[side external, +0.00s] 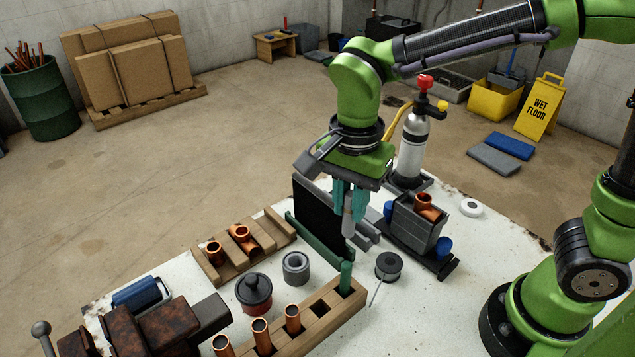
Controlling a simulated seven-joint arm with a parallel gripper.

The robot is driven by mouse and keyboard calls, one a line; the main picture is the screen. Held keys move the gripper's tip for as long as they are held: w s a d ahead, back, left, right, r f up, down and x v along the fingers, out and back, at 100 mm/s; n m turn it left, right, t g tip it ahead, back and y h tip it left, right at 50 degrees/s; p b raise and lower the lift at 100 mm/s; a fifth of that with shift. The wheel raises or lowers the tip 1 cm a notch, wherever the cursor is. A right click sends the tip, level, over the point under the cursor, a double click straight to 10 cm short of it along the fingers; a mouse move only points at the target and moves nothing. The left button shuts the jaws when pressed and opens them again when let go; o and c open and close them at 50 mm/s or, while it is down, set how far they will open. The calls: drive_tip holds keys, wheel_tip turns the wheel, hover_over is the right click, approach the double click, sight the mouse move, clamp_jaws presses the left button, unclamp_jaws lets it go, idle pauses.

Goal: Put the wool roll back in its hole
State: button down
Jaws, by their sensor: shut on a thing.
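My gripper (349,207) is shut on a slim pale grey roll (348,224), which looks like the wool roll. It hangs upright between the teal fingers, above the table and behind the wooden block. The long wooden block (335,322) stands at the front of the table. Copper tubes (292,318) stand in several of its holes, and a green cylinder (346,276) stands at its right end. A dark empty hole (322,309) shows between the nearest copper tube and the green cylinder. The roll is apart from the block.
A black panel with a green base (312,228) stands just left of my gripper. A solder spool (388,266), a grey ring (296,268) and a dark red-black pot (254,294) stand around the block. A grey bin (416,222) and a gas bottle (412,150) stand behind, right.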

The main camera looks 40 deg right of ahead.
drive_tip(key=s+a+f+n, duration=0.1)
drive_tip(key=s+a+f, duration=0.2)
drive_tip(key=a+f, duration=0.4)
drive_tip(key=shift+a+f+n, duration=0.3)
drive_tip(key=shift+a+n, duration=0.1)
drive_tip(key=shift+a, duration=0.3)
drive_tip(key=shift+f, duration=0.1)
drive_tip(key=shift+f, duration=0.25)
drive_tip(key=shift+f, duration=0.1)
drive_tip(key=shift+f, duration=0.5)
drive_tip(key=shift+f, duration=1.4)
